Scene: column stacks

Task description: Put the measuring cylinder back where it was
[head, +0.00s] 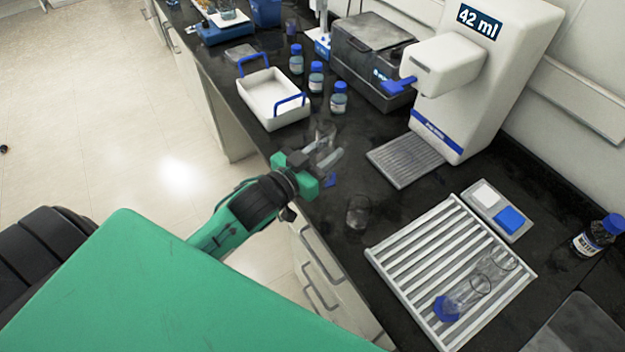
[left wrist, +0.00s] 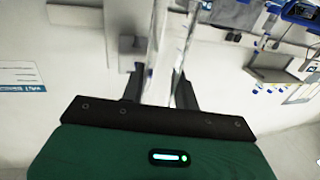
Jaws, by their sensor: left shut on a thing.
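My left gripper (head: 325,157) is shut on a clear measuring cylinder (head: 325,131) at the counter's front edge. A blue foot (head: 330,180) shows below the fingers, and the cylinder looks about upright. I cannot tell whether the foot touches the counter. In the left wrist view the clear cylinder wall (left wrist: 168,50) stands between the two fingers (left wrist: 160,88). Another clear cylinder with a blue foot (head: 447,308) lies on the slatted rack (head: 425,240). My right gripper is not in view.
A clear beaker (head: 358,212) stands between my gripper and the rack. A white tray with blue handles (head: 275,98) and several blue-capped bottles (head: 339,98) stand behind. A white dispenser (head: 480,70) reads 42 ml above its grooved drip plate (head: 405,160). Dark counter is bare around the beaker.

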